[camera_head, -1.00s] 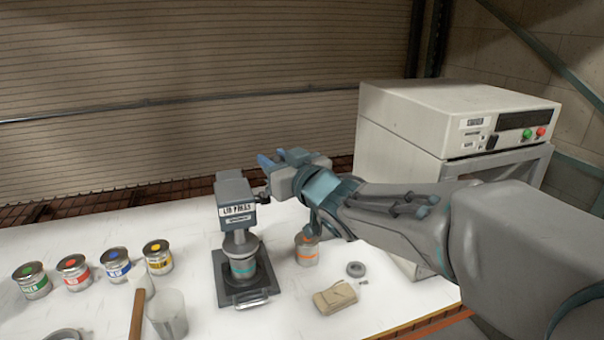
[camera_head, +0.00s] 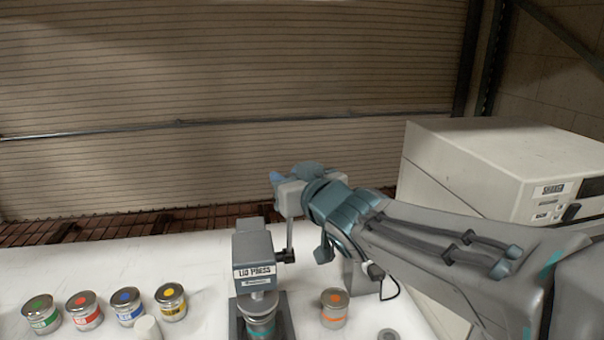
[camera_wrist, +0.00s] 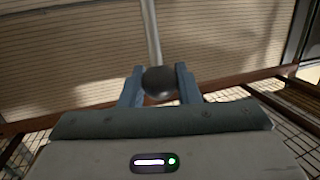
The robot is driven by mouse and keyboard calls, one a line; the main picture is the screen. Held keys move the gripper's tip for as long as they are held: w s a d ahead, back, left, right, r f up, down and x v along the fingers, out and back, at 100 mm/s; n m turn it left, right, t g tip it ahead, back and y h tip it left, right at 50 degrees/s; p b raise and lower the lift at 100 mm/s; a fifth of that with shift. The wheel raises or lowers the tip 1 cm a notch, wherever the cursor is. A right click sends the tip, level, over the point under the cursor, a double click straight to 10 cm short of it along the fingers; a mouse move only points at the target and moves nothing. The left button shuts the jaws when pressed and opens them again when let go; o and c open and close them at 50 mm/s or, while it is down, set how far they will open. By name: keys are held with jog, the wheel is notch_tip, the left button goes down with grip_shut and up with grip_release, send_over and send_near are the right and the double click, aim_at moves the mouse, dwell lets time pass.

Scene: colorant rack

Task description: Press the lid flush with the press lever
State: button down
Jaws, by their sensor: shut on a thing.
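The grey lid press (camera_head: 254,250), labelled "LID PRESS", stands on the white table. A can with a teal band (camera_head: 261,330) sits under its ram (camera_head: 258,303), partly cut off by the frame's bottom edge. I cannot tell how its lid sits. The press lever (camera_head: 290,236) rises nearly upright from a pivot on the right side of the press head. My gripper (camera_head: 282,180) is at the lever's upper end, above the press. In the wrist view, its blue fingers (camera_wrist: 160,72) are shut on the lever's black knob (camera_wrist: 159,81); the rod (camera_wrist: 150,30) extends beyond.
Several paint cans (camera_head: 128,306) stand in a row on the left. A can with an orange dot (camera_head: 334,308) stands right of the press, below my arm. A large cream machine (camera_head: 490,170) is at the right. A shutter wall (camera_head: 230,80) lies behind.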

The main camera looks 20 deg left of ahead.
jog(key=shift+d+f, duration=0.1)
jog(key=shift+f, duration=0.3)
jog(key=c, duration=1.3)
grip_release()
jog(key=shift+o, duration=1)
jog(key=shift+w, duration=0.15)
jog(key=shift+r, duration=0.1)
jog(key=shift+s+d+r, duration=0.15)
jog(key=shift+s+d, duration=0.2)
jog(key=shift+s, duration=0.1)
jog(key=p+v, duration=0.1)
jog(key=v, duration=1.1)
jog(key=shift+s+d, duration=0.25)
